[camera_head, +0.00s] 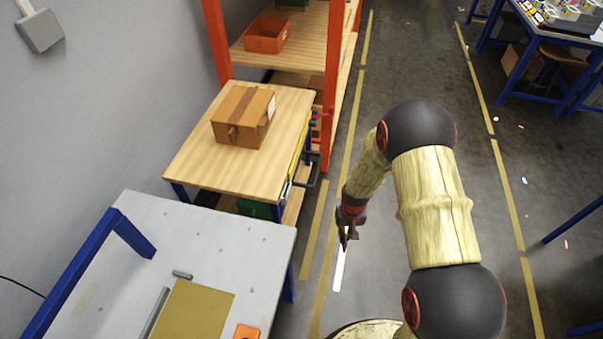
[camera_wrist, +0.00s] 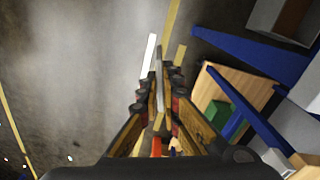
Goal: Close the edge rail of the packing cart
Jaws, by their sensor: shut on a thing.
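A wood-topped cart (camera_head: 199,166) with blue legs, which looks like the packing cart, stands against the wall at centre left. A yellow strip (camera_head: 297,160) and a dark handle (camera_head: 311,183) show along its right side. I cannot clearly tell which part is the edge rail. My gripper (camera_head: 347,243) points down over the floor, right of and nearer than the cart. In the wrist view, my gripper (camera_wrist: 160,72) has its fingers close together on a thin grey bar (camera_wrist: 159,94). What the bar joins is hidden.
A cardboard box (camera_head: 241,117) sits on the cart. An orange-framed shelf (camera_head: 333,80) stands behind it. A grey table (camera_head: 240,245) with a blue frame is at the lower left. The aisle floor (camera_head: 490,210) to the right is mostly free.

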